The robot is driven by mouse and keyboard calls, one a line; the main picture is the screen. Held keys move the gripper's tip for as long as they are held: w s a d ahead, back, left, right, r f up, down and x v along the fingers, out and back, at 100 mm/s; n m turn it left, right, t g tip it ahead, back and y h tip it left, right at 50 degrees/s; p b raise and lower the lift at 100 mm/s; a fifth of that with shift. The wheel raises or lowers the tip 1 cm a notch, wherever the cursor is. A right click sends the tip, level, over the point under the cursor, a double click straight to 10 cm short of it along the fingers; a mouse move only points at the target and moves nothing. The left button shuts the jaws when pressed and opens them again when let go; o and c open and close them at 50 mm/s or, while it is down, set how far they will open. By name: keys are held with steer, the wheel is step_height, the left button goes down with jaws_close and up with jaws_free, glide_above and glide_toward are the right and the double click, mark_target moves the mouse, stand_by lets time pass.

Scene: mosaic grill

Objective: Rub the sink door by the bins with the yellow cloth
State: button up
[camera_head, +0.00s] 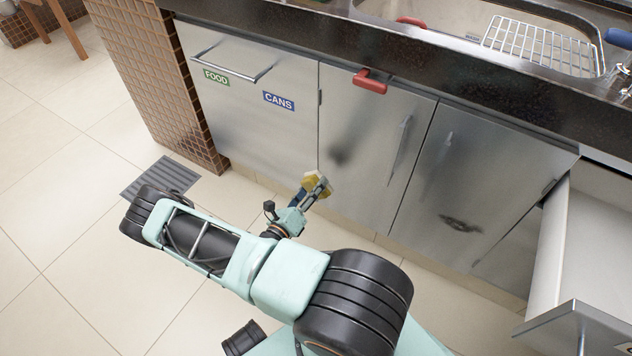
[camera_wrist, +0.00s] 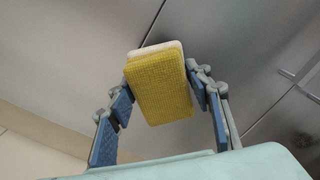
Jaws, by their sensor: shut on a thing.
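The yellow cloth (camera_head: 314,183) is held in my gripper (camera_head: 317,190), low in front of the cabinets. In the wrist view the cloth (camera_wrist: 160,98) looks like a thick yellow textured pad with a white layer behind, and my gripper (camera_wrist: 161,86) is shut on it. The sink door by the bins (camera_head: 365,130) is brushed steel, closed, with a vertical handle at its right. A dark smudge (camera_head: 342,153) is on its left part, above the cloth. I cannot tell whether the cloth touches the door.
The bin front (camera_head: 235,120) with FOOD and CANS labels is left of the door. The second sink door (camera_head: 480,180) has a dark stain. A red hook-like piece (camera_head: 370,80) hangs at the counter edge (camera_head: 330,50). An open drawer (camera_head: 590,260) juts out at right.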

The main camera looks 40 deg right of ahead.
steer(key=shift+a, duration=0.15)
steer(key=shift+v, duration=1.35)
